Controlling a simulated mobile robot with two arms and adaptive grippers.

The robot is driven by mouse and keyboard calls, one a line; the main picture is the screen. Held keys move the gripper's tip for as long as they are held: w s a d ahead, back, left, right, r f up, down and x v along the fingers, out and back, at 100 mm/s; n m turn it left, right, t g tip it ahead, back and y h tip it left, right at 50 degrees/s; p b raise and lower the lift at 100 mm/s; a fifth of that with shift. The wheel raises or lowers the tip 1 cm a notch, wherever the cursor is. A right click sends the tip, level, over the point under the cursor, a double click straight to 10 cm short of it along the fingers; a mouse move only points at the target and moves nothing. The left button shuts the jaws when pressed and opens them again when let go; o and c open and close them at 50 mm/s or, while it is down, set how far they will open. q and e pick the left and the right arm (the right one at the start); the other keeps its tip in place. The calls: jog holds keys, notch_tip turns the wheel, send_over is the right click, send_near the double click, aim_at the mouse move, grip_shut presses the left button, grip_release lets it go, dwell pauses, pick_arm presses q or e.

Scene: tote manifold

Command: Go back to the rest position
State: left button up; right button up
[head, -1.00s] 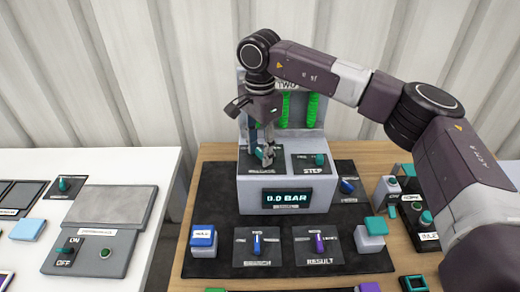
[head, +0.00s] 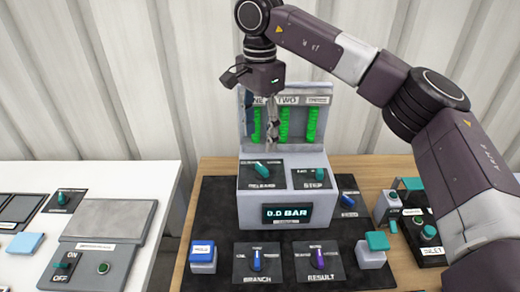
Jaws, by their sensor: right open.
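My right gripper (head: 272,132) is open and empty, pointing down in front of the back panel of the grey manifold console (head: 247,212). Its fingertips are above the teal RELEASE knob (head: 261,169) and apart from it. The STEP knob (head: 319,174) is to the right of RELEASE. The display (head: 287,213) reads 0.0 BAR. Green columns (head: 311,124) show on the back panel, and the gripper hides part of that panel. My left gripper is not in view.
The BRANCH knob (head: 257,261), RESULT knob (head: 318,262), blue HOLD block (head: 203,251) and teal-topped block (head: 375,243) stand on the black mat (head: 215,215). The INLET unit (head: 428,234) is at right. A white table (head: 120,178) with an ON/OFF panel is at left.

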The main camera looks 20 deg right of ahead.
jog(key=shift+r, duration=1)
